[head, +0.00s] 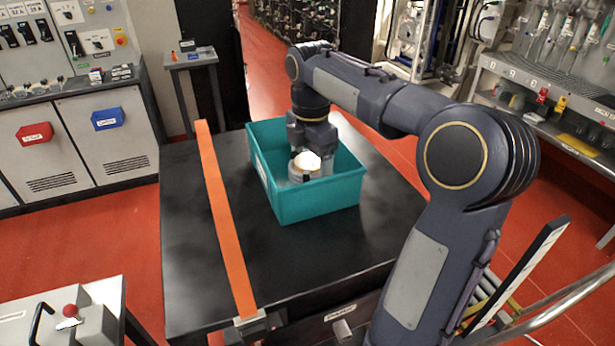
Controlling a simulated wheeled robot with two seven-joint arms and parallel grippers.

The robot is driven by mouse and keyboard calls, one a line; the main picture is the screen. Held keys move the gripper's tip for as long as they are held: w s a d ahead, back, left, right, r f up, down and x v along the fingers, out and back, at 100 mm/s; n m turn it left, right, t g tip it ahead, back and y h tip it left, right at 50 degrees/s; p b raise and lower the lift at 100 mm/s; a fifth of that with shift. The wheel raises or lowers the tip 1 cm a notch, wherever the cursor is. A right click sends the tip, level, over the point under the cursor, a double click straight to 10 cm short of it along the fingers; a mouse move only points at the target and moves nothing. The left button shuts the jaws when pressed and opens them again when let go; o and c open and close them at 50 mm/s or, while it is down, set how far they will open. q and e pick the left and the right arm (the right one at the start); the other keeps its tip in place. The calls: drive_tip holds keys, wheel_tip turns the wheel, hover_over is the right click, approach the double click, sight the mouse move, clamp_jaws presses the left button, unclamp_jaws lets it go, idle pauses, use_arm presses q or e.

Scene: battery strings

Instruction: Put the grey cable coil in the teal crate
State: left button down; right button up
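The teal crate (322,200) stands on the black table, open at the top. My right arm comes in from the right and reaches down into it. My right gripper (306,172) is inside the crate, low between its walls. A pale, rounded grey-white shape (304,171) shows at the fingers; it may be the grey cable coil, but it is too small and partly covered to be sure. I cannot tell whether the fingers are shut on it. The crate's front wall hides part of its floor. My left gripper is not in view.
An orange strip (222,215) runs along the black table (192,255), left of the crate. The tabletop in front of the crate is clear. Grey cabinets (105,135) stand at the left, and a shelf unit (550,90) at the right. A small stand (190,60) is behind the table.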

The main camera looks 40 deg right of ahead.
sight(311, 160)
drive_tip(key=shift+f, duration=2)
drive_tip(key=shift+f, duration=0.1)
drive_tip(key=o, duration=0.9)
wheel_tip(311, 160, up, 12)
drive_tip(key=shift+r+p, duration=0.15)
drive_tip(key=shift+p, duration=0.25)
drive_tip(key=shift+s, duration=0.1)
